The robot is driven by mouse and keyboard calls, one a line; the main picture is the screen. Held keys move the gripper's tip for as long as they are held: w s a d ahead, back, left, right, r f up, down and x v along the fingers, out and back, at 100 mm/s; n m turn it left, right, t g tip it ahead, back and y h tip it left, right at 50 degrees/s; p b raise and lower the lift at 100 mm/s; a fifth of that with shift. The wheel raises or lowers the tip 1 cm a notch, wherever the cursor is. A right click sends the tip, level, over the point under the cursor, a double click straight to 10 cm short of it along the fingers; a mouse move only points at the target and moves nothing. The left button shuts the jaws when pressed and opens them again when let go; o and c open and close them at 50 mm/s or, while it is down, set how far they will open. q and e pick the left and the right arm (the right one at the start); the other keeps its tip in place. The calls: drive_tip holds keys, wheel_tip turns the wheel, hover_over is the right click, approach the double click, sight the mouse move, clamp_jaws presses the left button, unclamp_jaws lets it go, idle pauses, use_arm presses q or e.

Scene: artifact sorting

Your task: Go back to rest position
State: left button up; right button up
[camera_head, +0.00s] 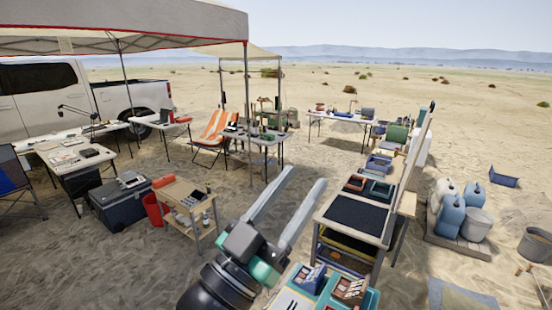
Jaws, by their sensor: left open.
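My left gripper (304,178) reaches up from the bottom centre, its two long grey fingers spread apart with nothing between them. It is over sandy ground in the picture, left of the table with the dark mat (356,218). My left arm's dark wrist and teal-marked gripper body hide part of the near work surface. On that near surface, a teal tray (316,296) holds small items, with a brown box (351,289) at its right. My right gripper is not in view.
Teal and red trays (370,187) sit behind the dark mat, beside an upright panel (416,150). A small wooden cart (186,206) stands left of my gripper. Open sand lies between cart and mat table.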

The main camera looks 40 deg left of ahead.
use_arm(q)
drive_tip(key=s+d+r+t+h, duration=0.1)
drive_tip(key=s+r, duration=0.3)
drive_tip(key=r, duration=0.2)
drive_tip(key=s+d+r+t+h+p, duration=0.1)
drive_tip(key=s+d+r+t, duration=0.1)
drive_tip(key=s+r, duration=0.2)
wheel_tip(320, 180, up, 3)
drive_tip(key=shift+d+f+t, duration=0.2)
drive_tip(key=shift+t, duration=0.1)
